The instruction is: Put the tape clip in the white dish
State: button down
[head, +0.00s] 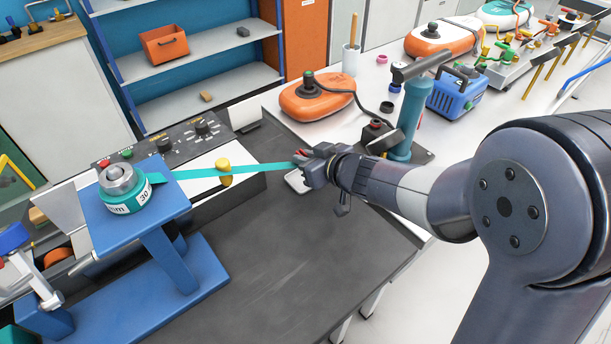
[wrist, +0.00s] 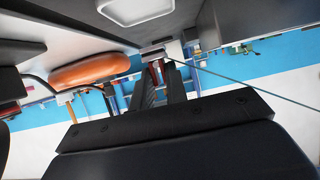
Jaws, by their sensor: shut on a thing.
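My gripper (head: 308,164) is at the end of the arm, near the middle of the head view. It is shut on a small, mostly hidden thing with a bit of red showing, which I take to be the tape clip (head: 303,152). A teal tape (head: 265,169) runs taut from the teal roll (head: 127,190) to my gripper, past a yellow post (head: 223,167). The white dish (head: 297,182) is on the dark bench just below my gripper, partly covered by it. In the wrist view the fingers (wrist: 160,84) are close together, and the dish (wrist: 135,10) shows at the top.
The roll sits on a blue stand (head: 165,243) at left. A control panel (head: 178,140) lies behind the tape. The dark bench top (head: 285,265) is clear in front.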

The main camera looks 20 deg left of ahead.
notch_tip(320, 180, down, 5)
jog(key=shift+r+b, duration=0.2)
jog(key=shift+b, duration=0.75)
jog(key=shift+f, duration=0.1)
jog(key=c, duration=1.4)
grip_release()
jog(key=shift+s+d+r, duration=0.1)
jog(key=shift+d+r, duration=0.15)
jog(key=shift+r, duration=0.1)
jog(key=p+v, duration=0.3)
jog(key=v, duration=0.7)
jog(key=shift+s+d+r, duration=0.15)
jog(key=shift+d, duration=0.05)
jog(key=shift+s+d, duration=0.25)
jog(key=shift+d, duration=0.15)
